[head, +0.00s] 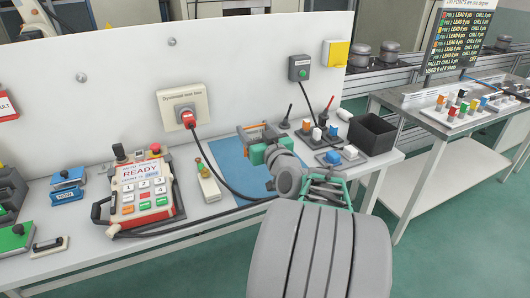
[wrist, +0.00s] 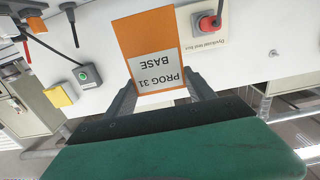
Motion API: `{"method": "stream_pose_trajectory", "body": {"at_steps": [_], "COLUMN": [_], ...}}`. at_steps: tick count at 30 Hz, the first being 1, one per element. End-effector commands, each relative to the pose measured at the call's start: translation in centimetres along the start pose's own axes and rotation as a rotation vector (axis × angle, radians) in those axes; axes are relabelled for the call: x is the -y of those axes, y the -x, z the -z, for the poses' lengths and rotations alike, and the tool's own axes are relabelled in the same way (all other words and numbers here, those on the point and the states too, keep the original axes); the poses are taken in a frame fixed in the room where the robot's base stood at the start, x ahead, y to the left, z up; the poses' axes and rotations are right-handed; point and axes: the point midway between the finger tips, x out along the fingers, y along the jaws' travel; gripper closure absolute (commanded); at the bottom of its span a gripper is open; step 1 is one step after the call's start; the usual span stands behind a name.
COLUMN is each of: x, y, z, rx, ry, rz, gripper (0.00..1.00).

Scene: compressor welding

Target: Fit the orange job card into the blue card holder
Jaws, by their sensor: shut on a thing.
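The orange job card (wrist: 146,36) has a white label reading "PROG 31 BASE", upside down in the wrist view. My gripper (wrist: 160,84) is shut on the card's labelled end, and the orange end sticks out beyond the fingers. In the head view my gripper (head: 248,133) is raised over the blue mat, in front of the white back panel; the card there is small and hard to make out. A blue block-like piece with a pale label (head: 67,190), which looks like the blue card holder, stands on the bench far to the left. It is apart from my gripper.
A pendant reading "READY" (head: 142,190) stands between the blue piece and the mat (head: 228,176). A red plug (head: 187,118) with a black cable sticks out of the panel. A green piece (head: 15,238) lies far left. A black bin (head: 374,134) stands right.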

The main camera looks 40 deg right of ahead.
Motion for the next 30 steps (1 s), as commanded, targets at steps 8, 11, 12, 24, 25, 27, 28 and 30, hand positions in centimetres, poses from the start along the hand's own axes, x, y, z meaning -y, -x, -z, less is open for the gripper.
{"method": "stream_pose_trajectory", "body": {"at_steps": [8,11,12,24,25,27,28,30], "x": [-6.2,-7.6,-7.9,-8.8,-8.8,-8.8,-8.8,-8.8], "y": [-3.6,-4.3,-4.6,-5.1,-5.1,-5.1,-5.1,-5.1], "z": [-5.1,-6.7,-7.2,-11.3,-11.3,-11.3,-11.3,-11.4], "rx": [0.004,0.001,0.000,-0.002,-0.003,-0.002,-0.002,-0.002], "ry": [-0.007,-0.003,-0.002,0.002,0.002,0.002,0.002,0.001], "rz": [0.001,0.002,0.002,0.002,0.002,0.002,0.002,0.002], "gripper": [0.76,0.76,0.76,0.76,0.76,0.76,0.76,0.76]}}
